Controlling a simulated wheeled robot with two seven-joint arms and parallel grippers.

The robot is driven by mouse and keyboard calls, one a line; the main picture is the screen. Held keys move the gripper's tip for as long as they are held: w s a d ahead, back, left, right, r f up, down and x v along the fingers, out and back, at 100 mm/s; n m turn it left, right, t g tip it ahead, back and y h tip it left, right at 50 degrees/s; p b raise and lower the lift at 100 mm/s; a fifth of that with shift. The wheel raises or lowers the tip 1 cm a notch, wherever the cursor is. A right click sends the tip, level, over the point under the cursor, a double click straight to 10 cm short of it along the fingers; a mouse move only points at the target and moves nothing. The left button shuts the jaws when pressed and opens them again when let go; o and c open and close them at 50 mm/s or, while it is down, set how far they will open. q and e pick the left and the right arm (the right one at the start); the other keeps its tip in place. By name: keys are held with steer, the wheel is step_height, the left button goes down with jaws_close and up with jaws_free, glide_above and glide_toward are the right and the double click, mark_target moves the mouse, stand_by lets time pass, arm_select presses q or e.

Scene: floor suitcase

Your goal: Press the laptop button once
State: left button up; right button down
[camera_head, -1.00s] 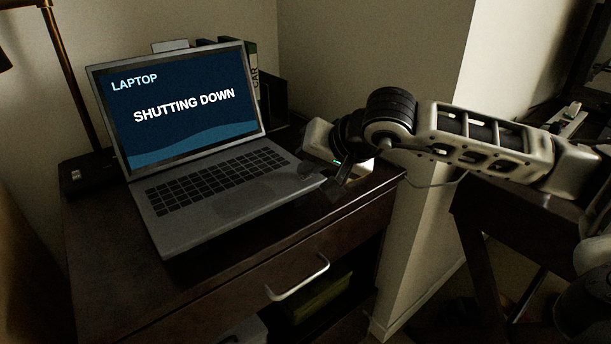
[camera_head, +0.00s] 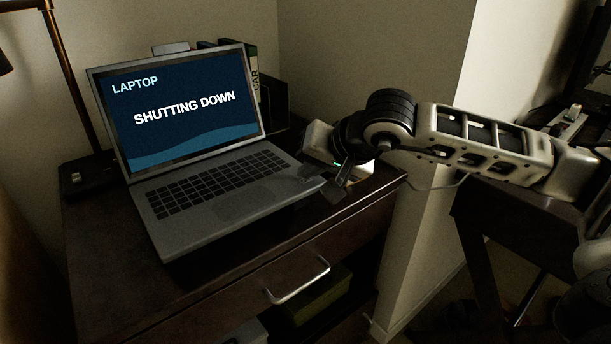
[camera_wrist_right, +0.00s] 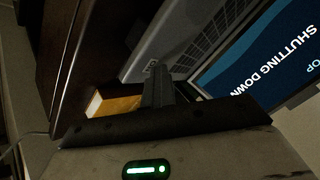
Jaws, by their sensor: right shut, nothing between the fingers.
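The open laptop (camera_head: 200,150) sits on the dark desk, its screen reading "SHUTTING DOWN". Its keyboard (camera_head: 215,183) and front right corner face my right arm. The laptop also shows in the right wrist view (camera_wrist_right: 180,35), with the screen text rotated. My right gripper (camera_head: 325,183) is at the laptop's right edge, close to the base's right corner. In the right wrist view its fingers (camera_wrist_right: 156,72) are shut together with nothing between them, pointing at the laptop's edge. I cannot tell whether they touch it. The button itself is not distinguishable. My left gripper is not in view.
The dark desk (camera_head: 200,285) has a drawer with a metal handle (camera_head: 298,281). A lamp pole (camera_head: 75,75) stands at the left, and binders (camera_head: 253,75) stand behind the laptop. A wall corner (camera_head: 430,60) rises behind my right arm. A yellowish object (camera_wrist_right: 112,103) lies beside the fingers.

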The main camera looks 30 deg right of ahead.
steer(key=shift+s+a+r, duration=0.1)
steer(key=shift+r, duration=0.45)
steer(key=shift+r+p, duration=1.8)
steer(key=shift+r, duration=0.7)
